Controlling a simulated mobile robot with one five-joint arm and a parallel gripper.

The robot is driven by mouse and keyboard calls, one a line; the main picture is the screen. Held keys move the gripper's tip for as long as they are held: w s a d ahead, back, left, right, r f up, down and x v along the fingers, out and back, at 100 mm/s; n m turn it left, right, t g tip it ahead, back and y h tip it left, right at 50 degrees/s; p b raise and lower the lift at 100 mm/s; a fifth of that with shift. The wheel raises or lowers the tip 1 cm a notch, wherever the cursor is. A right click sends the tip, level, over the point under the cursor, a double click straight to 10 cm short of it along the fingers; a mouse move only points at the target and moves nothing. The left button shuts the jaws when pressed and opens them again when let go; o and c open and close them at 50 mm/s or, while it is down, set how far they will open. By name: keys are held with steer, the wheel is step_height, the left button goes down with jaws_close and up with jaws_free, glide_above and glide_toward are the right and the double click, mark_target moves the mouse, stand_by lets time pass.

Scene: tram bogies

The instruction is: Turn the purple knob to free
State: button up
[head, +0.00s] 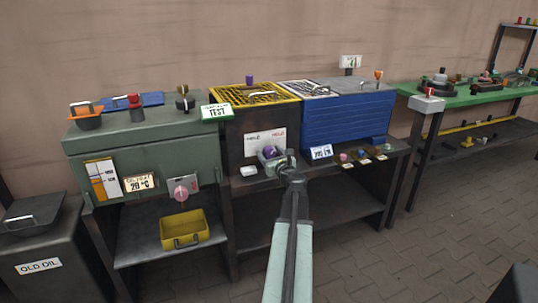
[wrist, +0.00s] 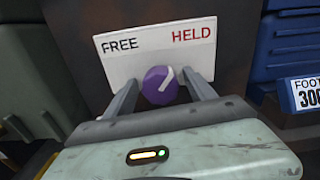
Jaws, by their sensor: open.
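The purple knob (wrist: 160,86) sits on a dark box front, below a white plate (wrist: 125,62) marked FREE on the left and HELD on the right. Its white pointer line slants up and right, towards HELD. My gripper (wrist: 163,80) is open, with one finger on each side of the knob. A gap shows on each side, wider on the right. In the head view the knob (head: 270,152) shows at the end of my arm, partly hidden by my gripper (head: 272,157).

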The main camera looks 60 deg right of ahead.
steer(key=c, duration=1.3)
steer(key=shift+a, duration=0.15)
steer(key=shift+c, duration=0.3)
steer(key=shift+n, duration=0.3)
steer(key=n, duration=0.2)
steer(key=shift+n, duration=0.3)
steer(key=n, duration=0.9)
steer(key=shift+w+n, duration=0.1)
steer(key=shift+n, duration=1.8)
